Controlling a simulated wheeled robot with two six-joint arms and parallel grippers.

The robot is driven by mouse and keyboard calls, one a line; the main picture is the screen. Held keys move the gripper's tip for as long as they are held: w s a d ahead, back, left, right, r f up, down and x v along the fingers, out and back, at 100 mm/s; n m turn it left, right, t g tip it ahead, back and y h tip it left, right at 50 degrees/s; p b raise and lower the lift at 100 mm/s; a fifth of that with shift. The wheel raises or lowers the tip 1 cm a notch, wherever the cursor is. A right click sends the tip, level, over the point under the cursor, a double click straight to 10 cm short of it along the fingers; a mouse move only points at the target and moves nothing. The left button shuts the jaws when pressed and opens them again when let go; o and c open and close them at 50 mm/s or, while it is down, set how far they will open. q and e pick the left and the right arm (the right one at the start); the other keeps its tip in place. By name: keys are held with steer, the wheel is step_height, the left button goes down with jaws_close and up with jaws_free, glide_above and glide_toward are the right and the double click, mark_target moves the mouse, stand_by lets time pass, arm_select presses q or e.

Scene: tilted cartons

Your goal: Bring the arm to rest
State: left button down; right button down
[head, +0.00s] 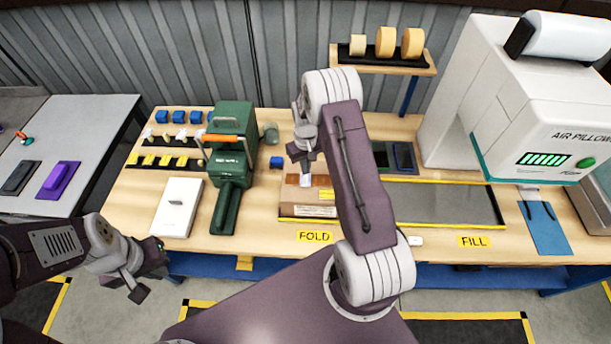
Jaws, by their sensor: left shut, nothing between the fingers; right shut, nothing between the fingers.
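My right arm reaches up and over the bench, and its gripper (304,172) points down above the left part of the yellow-edged FOLD area. The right gripper is shut with nothing held. A small white piece shows just under its tips; I cannot tell whether they touch it. My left gripper (146,277) hangs low in front of the bench's front edge at the left. It is shut and empty. A brown carton piece (310,209) lies flat in the FOLD area, partly hidden by my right arm.
A green machine (233,140) and a white box (178,207) stand left on the bench (270,232). The air pillow machine (540,115) stands right. Tape rolls (386,42) sit on a back shelf. A grey table (75,135) stands far left. The grey FILL panel (450,204) is clear.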

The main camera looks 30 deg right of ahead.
step_height(320, 180, up, 3)
steer(key=shift+f+p, duration=0.1)
steer(key=shift+p, duration=0.55)
